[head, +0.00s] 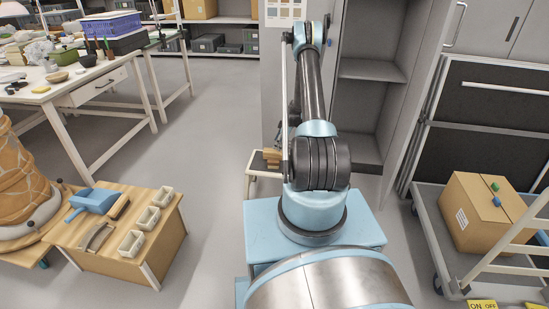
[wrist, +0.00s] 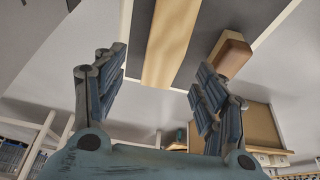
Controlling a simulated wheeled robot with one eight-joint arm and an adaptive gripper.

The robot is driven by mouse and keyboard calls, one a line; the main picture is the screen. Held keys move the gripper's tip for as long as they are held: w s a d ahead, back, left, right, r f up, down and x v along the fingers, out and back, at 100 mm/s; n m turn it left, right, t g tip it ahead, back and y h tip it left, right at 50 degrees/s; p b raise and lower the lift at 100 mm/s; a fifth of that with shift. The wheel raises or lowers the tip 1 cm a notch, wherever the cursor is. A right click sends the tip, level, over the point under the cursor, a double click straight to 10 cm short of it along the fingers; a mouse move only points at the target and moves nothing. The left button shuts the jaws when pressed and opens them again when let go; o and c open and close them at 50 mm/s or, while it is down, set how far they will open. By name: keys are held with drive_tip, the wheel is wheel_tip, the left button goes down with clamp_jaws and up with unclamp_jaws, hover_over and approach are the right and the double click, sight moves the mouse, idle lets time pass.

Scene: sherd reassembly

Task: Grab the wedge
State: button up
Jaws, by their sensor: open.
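In the wrist view a long pale wooden piece (wrist: 171,38) runs up from between the fingers to the top edge. A shorter wooden block (wrist: 231,54) with a paler end face lies to its right, beyond the right finger. I cannot tell for sure which one is the wedge. My gripper (wrist: 160,68) is open, with its fingers to either side of the long piece and apart from it. In the head view small wooden pieces (head: 272,155) rest on a small pale stand (head: 252,176), partly hidden by my arm. My gripper is hidden there.
A low wooden table (head: 160,240) at left holds a blue tool (head: 94,200), several small white bins (head: 131,243) and a curved piece (head: 97,236). A large patterned vessel (head: 18,185) stands beside it. A cart with a cardboard box (head: 480,217) is at right. Floor between is clear.

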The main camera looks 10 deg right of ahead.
sight(275, 152)
drive_tip(key=shift+x, duration=1.15)
drive_tip(key=shift+s+d+x, duration=0.15)
drive_tip(key=shift+x, duration=1.15)
drive_tip(key=shift+s+d+x, duration=0.1)
drive_tip(key=shift+x, duration=1.25)
drive_tip(key=c, duration=1.2)
